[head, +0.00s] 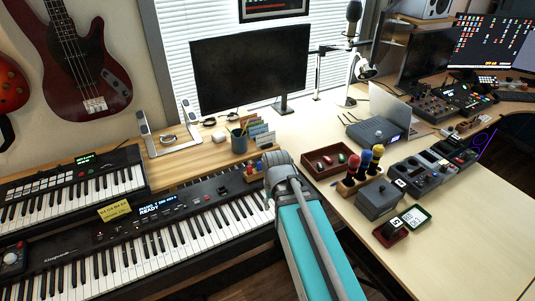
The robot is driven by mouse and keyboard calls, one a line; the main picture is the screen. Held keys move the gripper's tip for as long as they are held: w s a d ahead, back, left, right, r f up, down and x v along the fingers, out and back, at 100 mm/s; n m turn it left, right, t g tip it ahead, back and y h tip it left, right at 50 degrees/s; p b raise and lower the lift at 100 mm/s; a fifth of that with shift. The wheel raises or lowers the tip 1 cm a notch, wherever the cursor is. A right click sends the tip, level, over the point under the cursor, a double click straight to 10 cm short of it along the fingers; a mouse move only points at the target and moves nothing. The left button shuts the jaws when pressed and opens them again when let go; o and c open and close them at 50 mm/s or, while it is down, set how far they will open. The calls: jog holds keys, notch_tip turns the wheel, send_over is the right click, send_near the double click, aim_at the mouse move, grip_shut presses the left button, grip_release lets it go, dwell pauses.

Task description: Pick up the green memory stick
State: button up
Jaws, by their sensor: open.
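A dark reddish-brown tray (306,168) lies on the light wooden desk, just right of my arm's far end. Small coloured pieces lie in it. One is green (342,158) and looks like the green memory stick, but it is too small to be sure. My teal and grey arm reaches up from the bottom middle and ends in a grey rounded joint left of the tray. My gripper's fingers do not show; the arm hides whatever is beyond that joint.
Keyboards (150,235) fill the left. The desk's front right (470,250) is clear.

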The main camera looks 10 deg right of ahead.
jog(key=w+r+m+p, duration=0.4)
jog(key=w+r+p, duration=0.5)
jog(key=r, duration=0.1)
jog(key=w+d+m, duration=0.4)
jog(key=w+m, duration=0.6)
jog(key=w, duration=0.6)
jog(key=shift+r+p, duration=0.3)
jog(key=shift+r, duration=0.15)
jog(key=shift+w, duration=0.1)
jog(key=shift+f, duration=0.1)
notch_tip(320, 180, down, 8)
jog(key=b, duration=0.8)
jog(key=shift+f+b, duration=0.2)
jog(key=shift+b, duration=0.15)
jog(key=shift+d+f+b, duration=0.1)
jog(key=shift+f+b, duration=2.5)
